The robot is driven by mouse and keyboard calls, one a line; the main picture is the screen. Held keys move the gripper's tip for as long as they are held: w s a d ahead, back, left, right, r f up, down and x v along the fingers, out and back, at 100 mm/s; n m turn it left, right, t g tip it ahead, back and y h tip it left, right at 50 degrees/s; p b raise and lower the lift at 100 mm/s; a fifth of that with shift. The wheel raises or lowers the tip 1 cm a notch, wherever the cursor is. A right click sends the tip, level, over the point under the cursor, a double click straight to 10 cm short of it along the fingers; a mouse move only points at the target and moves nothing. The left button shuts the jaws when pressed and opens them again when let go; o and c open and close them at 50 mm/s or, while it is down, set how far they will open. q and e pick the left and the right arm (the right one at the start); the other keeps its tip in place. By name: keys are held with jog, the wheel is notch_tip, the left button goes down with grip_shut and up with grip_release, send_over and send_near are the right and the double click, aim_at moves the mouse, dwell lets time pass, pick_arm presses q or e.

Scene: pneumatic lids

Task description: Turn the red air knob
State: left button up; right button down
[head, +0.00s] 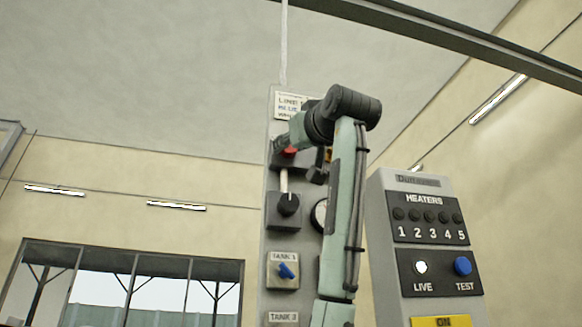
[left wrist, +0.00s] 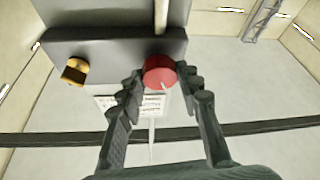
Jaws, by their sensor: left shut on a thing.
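The red air knob (left wrist: 159,72) is round, with a pale pointer mark, on a grey panel (left wrist: 95,45). My left gripper (left wrist: 161,80) has a finger on each side of the knob and is shut on it. In the head view the red knob (head: 289,152) shows only partly near the panel's top, and my left gripper (head: 284,146) and wrist hide the rest. My right gripper is not in view.
A grey HEATERS console (head: 431,199) stands to the right.

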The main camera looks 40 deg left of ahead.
pick_arm(q)
jog(key=shift+w+d+n+g+y, duration=0.15)
jog(key=shift+n+g, duration=0.55)
jog(key=shift+n, duration=0.7)
jog(key=shift+a+n+g+y, duration=0.15)
jog(key=shift+n+g, duration=0.55)
jog(key=shift+n, duration=0.7)
jog(key=shift+d+n, duration=0.1)
jog(key=shift+n, duration=0.2)
jog(key=o, duration=1.2)
jog(key=shift+c, duration=0.2)
jog(key=v, duration=1.2)
jog(key=shift+r, duration=0.1)
